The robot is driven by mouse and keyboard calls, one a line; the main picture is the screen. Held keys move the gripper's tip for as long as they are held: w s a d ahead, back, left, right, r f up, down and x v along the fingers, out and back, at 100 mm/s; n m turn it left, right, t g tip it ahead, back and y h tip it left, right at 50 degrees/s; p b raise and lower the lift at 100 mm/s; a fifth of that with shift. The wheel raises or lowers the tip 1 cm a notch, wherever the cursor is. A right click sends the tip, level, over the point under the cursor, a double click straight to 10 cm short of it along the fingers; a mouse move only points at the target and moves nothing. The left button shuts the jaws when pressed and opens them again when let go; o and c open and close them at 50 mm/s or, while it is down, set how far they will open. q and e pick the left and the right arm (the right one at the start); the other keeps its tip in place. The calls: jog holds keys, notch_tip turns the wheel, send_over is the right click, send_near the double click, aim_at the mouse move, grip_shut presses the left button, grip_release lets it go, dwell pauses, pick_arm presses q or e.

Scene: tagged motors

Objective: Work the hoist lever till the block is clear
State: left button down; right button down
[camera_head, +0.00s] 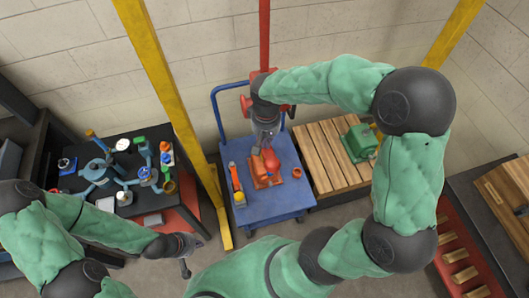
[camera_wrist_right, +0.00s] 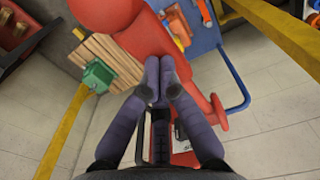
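The red hoist (camera_head: 259,81) hangs under a red upright at the back, above the blue cart. In the right wrist view, a red bar (camera_wrist_right: 206,112), seemingly the hoist lever, runs diagonally past my right gripper (camera_wrist_right: 160,62). Its fingers are brought close together at the bar; the exact contact is hidden. In the head view my right gripper (camera_head: 264,138) points down at the hoist. A red block (camera_head: 270,159) sits on an orange base (camera_head: 266,180) on the cart. My left gripper (camera_head: 186,268) is low at the left, away from the hoist; its fingers are too small to judge.
The blue cart (camera_head: 268,214) also carries an orange tool (camera_head: 236,179). Yellow posts (camera_head: 169,78) flank the area. A green motor (camera_head: 360,143) rests on a wooden pallet (camera_head: 316,160). A dark table (camera_head: 150,205) with blue fixtures stands at left.

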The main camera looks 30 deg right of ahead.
jog(key=shift+s+a+f+b, duration=0.1)
jog(key=shift+s+f+b, duration=0.1)
jog(key=shift+f+b, duration=0.65)
jog(key=shift+s+d+f+b, duration=0.15)
jog(key=shift+f+b, duration=0.45)
jog(key=shift+f, duration=0.4)
jog(key=shift+s+a+f+b, duration=0.2)
jog(key=shift+f+b, duration=0.5)
jog(key=shift+f, duration=0.25)
jog(key=shift+f+b, duration=0.45)
jog(key=shift+f, duration=0.05)
jog(key=shift+w+f+b, duration=0.1)
jog(key=shift+f+b, duration=1.7)
jog(key=shift+f, duration=0.55)
jog(key=shift+f, duration=0.1)
